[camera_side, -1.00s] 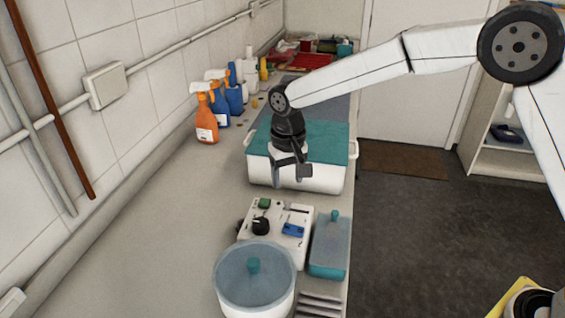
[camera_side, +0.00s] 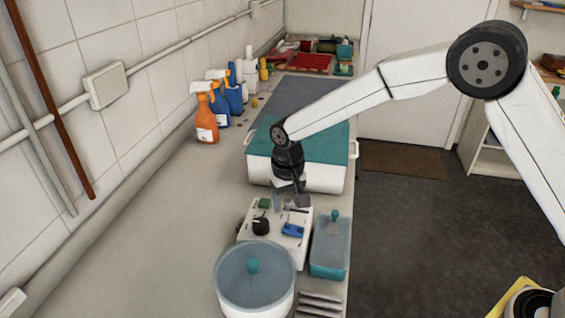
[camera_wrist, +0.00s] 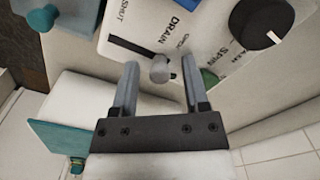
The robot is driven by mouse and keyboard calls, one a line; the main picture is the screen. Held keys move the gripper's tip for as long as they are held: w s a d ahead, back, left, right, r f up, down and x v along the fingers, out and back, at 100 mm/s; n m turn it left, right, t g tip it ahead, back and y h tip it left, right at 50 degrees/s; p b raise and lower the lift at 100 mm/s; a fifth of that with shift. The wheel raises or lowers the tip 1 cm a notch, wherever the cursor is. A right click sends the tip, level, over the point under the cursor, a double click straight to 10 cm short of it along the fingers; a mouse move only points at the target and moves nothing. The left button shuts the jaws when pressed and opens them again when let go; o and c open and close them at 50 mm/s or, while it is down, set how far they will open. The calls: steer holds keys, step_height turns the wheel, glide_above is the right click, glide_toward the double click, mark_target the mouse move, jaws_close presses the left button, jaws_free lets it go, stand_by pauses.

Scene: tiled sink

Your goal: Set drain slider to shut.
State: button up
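The white control panel (camera_wrist: 150,15) carries a dark drain slot (camera_wrist: 128,47) with printed words SHUT at its left end, DRAIN beside it and a partly hidden word at its right end. The grey slider knob (camera_wrist: 162,70) is at the right end of the slot, away from SHUT. My gripper (camera_wrist: 160,63) is open, with one finger on each side of the knob in the wrist view. I cannot tell whether either finger touches it. In the side view my gripper (camera_side: 290,202) is low over the far edge of the panel (camera_side: 270,238) and hides part of the slot.
A black dial (camera_wrist: 258,22) marked SPIN and a green part (camera_wrist: 210,78) are right of the slider. A blue part (camera_side: 293,230) is on the panel.

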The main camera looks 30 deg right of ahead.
jaws_close()
stand_by(1.2)
